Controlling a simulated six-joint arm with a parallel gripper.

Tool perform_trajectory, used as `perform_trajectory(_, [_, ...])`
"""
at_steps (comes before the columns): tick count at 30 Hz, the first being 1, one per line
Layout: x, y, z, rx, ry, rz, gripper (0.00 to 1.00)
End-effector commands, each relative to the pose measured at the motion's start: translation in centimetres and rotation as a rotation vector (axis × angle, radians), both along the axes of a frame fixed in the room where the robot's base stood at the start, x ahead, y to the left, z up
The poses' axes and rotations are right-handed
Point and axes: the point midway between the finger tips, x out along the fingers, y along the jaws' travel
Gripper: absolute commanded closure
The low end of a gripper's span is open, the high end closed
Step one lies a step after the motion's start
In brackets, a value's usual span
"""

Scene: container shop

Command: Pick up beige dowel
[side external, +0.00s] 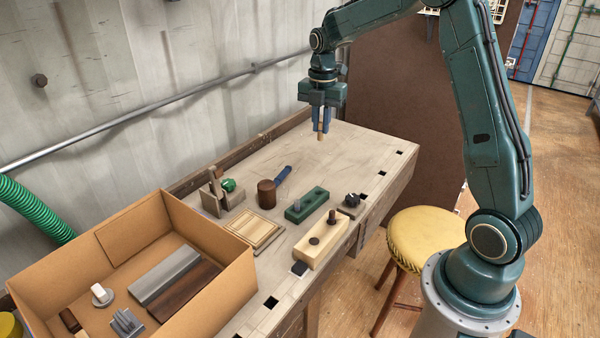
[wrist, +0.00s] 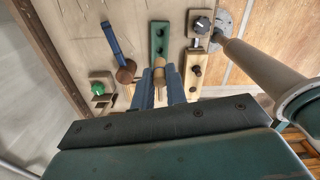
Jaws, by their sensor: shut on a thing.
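The beige dowel (side external: 321,136) is between the fingertips of my gripper (side external: 322,124) and sticks out below them, above the far part of the workbench. In the wrist view the dowel (wrist: 159,75) shows between the two blue fingers of my gripper (wrist: 160,84), which are shut on it. Its upper part is hidden by the fingers in the side view. It hangs roughly upright, apart from the bench top.
The workbench (side external: 335,157) is clear below my gripper. A cardboard box (side external: 215,235) holds several things.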

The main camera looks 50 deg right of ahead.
Motion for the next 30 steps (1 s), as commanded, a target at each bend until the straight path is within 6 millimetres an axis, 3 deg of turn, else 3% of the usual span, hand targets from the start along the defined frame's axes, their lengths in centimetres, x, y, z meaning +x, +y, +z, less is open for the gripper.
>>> perform_trajectory(21, [0.0,0.1,0.3,0.0,0.0,0.001,1.0])
perform_trajectory(26, [-0.2,1.2,-0.2,0.001,0.001,0.006,1.0])
perform_trajectory(30, [-0.7,3.2,-1.2,0.001,0.003,0.014,1.0])
